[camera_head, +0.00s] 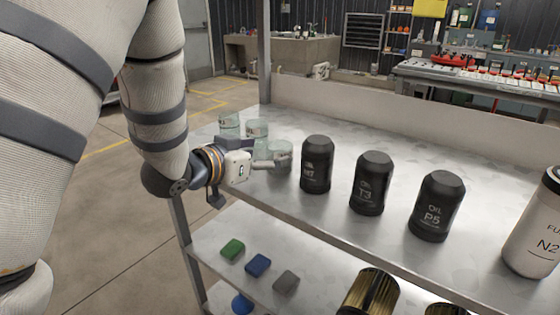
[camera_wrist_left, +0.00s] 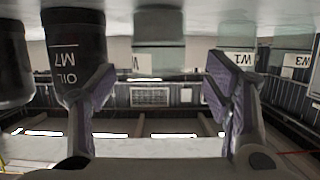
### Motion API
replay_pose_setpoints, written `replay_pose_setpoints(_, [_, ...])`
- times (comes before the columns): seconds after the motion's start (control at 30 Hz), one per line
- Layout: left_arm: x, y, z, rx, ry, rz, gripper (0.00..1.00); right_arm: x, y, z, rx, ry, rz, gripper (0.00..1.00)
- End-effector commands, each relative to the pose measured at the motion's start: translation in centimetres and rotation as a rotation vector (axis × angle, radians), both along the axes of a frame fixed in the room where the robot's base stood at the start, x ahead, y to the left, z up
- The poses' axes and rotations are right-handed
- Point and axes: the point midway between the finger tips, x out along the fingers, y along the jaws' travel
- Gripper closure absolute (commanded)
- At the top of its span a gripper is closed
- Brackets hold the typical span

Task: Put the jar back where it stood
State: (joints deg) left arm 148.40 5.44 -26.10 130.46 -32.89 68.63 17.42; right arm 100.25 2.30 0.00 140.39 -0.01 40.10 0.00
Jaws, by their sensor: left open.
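Three pale glass jars stand at the left end of the metal shelf top (camera_head: 330,228): a front jar (camera_head: 281,152), a middle jar (camera_head: 256,127) and a back-left jar (camera_head: 229,123). My left gripper (camera_head: 262,155) reaches in from the left beside the front jar, its fingers partly hiding it. In the upside-down left wrist view the gripper (camera_wrist_left: 160,92) is open, with a pale jar (camera_wrist_left: 158,55) showing in the gap between its fingertips. I cannot tell whether they touch. A jar labelled W1 (camera_wrist_left: 240,62) shows behind the right finger, and W3 (camera_wrist_left: 298,62) farther right.
Black oil bottles M7 (camera_head: 317,165), T3 (camera_head: 371,184) and P5 (camera_head: 437,207) stand in a row to the right. A white canister (camera_head: 533,235) is at the right edge. The lower shelf holds small blocks (camera_head: 257,265) and brass cylinders (camera_head: 369,292).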

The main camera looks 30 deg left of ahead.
Motion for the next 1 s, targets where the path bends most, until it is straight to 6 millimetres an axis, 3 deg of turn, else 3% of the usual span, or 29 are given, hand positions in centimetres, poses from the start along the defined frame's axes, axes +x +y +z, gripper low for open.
replay_pose_setpoints(0.3, [5.0, -0.6, -1.5, 0.001, 0.000, -0.002, 0.29, 0.1, 0.0, 0.0, 0.000, -0.002, 0.000, 0.59])
replay_pose_setpoints(0.57, [5.6, -0.6, -1.7, -0.001, 0.000, 0.000, 0.29, 0.1, 0.0, 0.0, 0.000, -0.003, 0.000, 0.59])
replay_pose_setpoints(0.8, [5.5, -0.6, -1.7, -0.001, 0.000, 0.000, 0.81, 0.1, 0.0, 0.0, 0.000, -0.003, 0.000, 0.59])
replay_pose_setpoints(0.9, [5.6, -0.6, -1.7, -0.001, 0.000, 0.000, 0.89, 0.1, 0.0, 0.0, 0.000, -0.003, 0.000, 0.59])
replay_pose_setpoints(1.0, [5.5, -0.6, -1.7, -0.001, 0.000, 0.000, 0.89, 0.1, 0.0, 0.0, 0.000, -0.002, 0.000, 0.59])
